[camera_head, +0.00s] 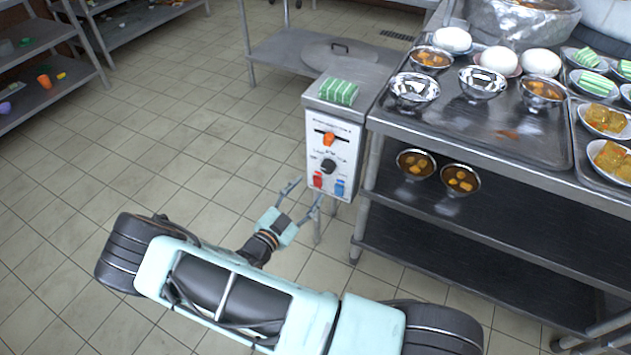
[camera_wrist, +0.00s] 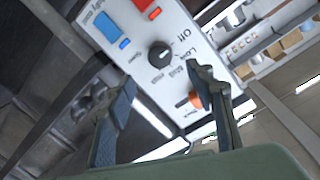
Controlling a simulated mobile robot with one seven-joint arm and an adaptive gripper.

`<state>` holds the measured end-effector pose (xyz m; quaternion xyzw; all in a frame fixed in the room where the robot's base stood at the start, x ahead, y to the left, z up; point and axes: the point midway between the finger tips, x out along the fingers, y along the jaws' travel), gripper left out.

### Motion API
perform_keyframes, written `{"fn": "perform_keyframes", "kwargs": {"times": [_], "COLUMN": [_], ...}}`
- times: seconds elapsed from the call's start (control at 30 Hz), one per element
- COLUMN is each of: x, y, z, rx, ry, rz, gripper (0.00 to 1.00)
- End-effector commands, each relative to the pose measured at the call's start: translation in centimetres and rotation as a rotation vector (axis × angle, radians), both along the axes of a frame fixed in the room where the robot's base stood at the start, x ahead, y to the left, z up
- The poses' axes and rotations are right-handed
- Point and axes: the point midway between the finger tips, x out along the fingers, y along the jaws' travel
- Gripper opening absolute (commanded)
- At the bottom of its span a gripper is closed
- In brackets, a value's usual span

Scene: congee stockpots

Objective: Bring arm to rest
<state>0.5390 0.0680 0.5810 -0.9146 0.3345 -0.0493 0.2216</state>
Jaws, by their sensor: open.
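My gripper (camera_head: 300,200) is open and empty in front of the white control panel (camera_head: 334,150) at the end of the metal counter. In the wrist view the two fingers of my gripper (camera_wrist: 155,95) stand wide apart, with the panel (camera_wrist: 185,65) beyond them. The panel carries a black round knob (camera_wrist: 160,54), an orange knob (camera_wrist: 194,99), a red switch (camera_wrist: 143,5) and a blue switch (camera_wrist: 107,27). In the head view my arm reaches across the lower middle. I cannot tell the exact gap between the fingertips and the panel.
A green-striped block (camera_head: 338,92) lies on top of the panel box. A low table (camera_head: 275,50) with a lid stands behind. Shelves (camera_head: 45,90) stand at far left. The tiled floor (camera_head: 150,130) at left is clear.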

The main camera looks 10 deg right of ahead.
Motion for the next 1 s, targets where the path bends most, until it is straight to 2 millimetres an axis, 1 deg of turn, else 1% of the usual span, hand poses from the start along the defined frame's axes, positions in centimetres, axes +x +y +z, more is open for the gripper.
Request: {"fn": "perform_keyframes", "kwargs": {"times": [0.03,0.1,0.2,0.77,0.87,0.97,1.0], "x": [-0.5,-1.1,-1.5,-1.6,-1.3,-1.0,-0.9], "y": [0.5,0.9,1.2,1.3,0.9,-0.2,-0.9], "z": [0.1,0.1,0.1,0.3,1.5,4.3,5.7], "rx": [0.001,0.001,-0.001,0.005,0.056,0.182,0.254], "ry": [0.000,0.001,0.000,-0.004,-0.039,-0.133,-0.188], "rz": [0.000,0.000,0.000,-0.003,-0.028,-0.092,-0.129], "gripper": [0.49,0.49,0.49,0.49,0.49,0.49,0.49]}}
